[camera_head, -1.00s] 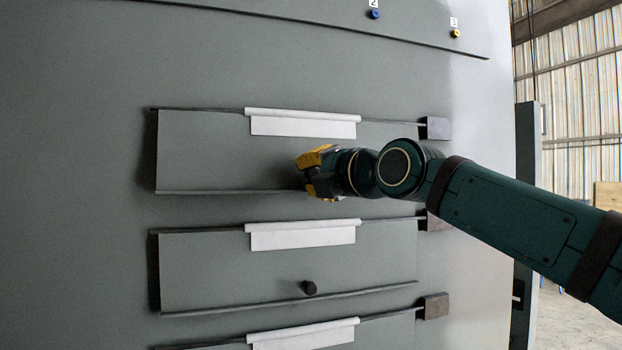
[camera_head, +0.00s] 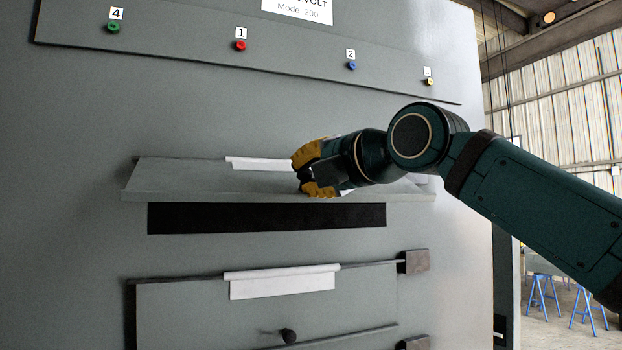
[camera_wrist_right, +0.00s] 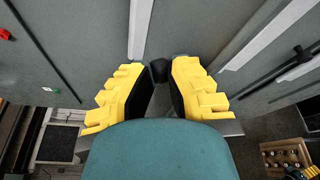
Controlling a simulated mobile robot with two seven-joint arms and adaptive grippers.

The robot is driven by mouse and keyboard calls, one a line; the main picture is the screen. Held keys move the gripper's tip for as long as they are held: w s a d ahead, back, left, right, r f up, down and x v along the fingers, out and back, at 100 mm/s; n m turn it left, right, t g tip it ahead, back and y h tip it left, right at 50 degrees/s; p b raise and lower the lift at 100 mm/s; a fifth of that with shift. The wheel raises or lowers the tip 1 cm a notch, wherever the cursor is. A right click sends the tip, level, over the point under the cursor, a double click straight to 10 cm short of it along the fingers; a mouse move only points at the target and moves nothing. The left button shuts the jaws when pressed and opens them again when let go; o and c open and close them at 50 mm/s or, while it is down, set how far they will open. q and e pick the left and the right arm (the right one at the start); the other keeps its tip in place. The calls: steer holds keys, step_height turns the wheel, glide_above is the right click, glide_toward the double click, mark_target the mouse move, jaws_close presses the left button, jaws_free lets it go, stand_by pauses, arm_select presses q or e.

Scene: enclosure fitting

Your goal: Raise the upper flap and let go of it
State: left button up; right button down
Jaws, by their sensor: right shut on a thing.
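The upper flap (camera_head: 190,179) is a grey panel on the cabinet front, tilted outward and raised, with a dark slot (camera_head: 267,217) showing below it. My right gripper (camera_head: 308,170) is at the flap's front edge. In the right wrist view, my right gripper (camera_wrist_right: 165,85) is shut on a dark knob (camera_wrist_right: 160,70) between its yellow fingers. The knob is hidden in the head view.
A lower flap (camera_head: 200,312) with a black knob (camera_head: 288,336) hangs shut below. Coloured buttons, including a red one (camera_head: 241,46) and a blue one (camera_head: 351,65), sit on a strip above. Blue trestles (camera_head: 545,290) stand far off at the right.

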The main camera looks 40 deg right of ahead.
steer(key=shift+w+a+r+g+p, duration=0.15)
steer(key=shift+r+g+p, duration=0.15)
steer(key=shift+r+g, duration=0.5)
steer(key=shift+f, duration=0.1)
